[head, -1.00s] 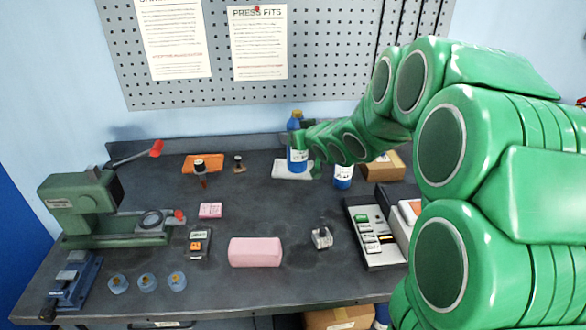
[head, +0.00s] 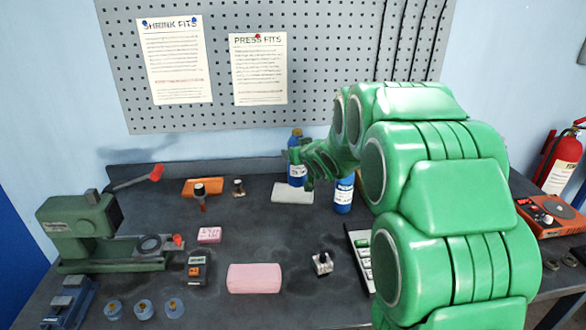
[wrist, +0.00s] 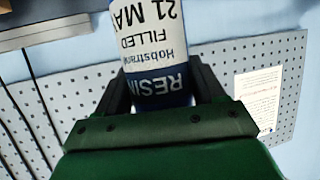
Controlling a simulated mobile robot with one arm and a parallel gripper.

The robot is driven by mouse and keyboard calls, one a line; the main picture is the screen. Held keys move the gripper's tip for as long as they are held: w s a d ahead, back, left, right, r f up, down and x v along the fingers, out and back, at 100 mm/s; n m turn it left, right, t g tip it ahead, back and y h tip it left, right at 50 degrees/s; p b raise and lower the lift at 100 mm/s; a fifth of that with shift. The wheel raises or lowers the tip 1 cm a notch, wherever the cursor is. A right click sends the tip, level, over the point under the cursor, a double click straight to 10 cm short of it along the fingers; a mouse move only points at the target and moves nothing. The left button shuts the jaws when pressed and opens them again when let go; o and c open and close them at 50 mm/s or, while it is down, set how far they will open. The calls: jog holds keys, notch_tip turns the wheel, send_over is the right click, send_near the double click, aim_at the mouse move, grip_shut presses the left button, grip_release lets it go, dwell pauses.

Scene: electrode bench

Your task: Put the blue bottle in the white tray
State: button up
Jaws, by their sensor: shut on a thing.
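My gripper (head: 303,168) is shut on a blue bottle (head: 297,174) with a yellowish cap and a white label, held upright at the back of the bench. In the wrist view the bottle's label (wrist: 160,35) shows between the two fingers of my gripper (wrist: 163,85). The white tray (head: 291,195) lies flat on the bench, directly below the bottle in the head view. The bottle hides part of its back edge. I cannot tell whether the bottle touches the tray.
Another blue bottle (head: 343,196) stands right of the tray, partly behind my arm. A pink block (head: 254,278) lies in front. A green press (head: 85,232) stands at far left.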

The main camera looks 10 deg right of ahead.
jog(key=w+f, duration=0.8)
jog(key=f, duration=0.2)
jog(key=shift+w+a, duration=0.2)
jog(key=shift+a, duration=0.05)
dwell(0.4)
jog(key=shift+f, duration=0.3)
jog(key=o, duration=1.5)
jog(key=shift+r, duration=0.15)
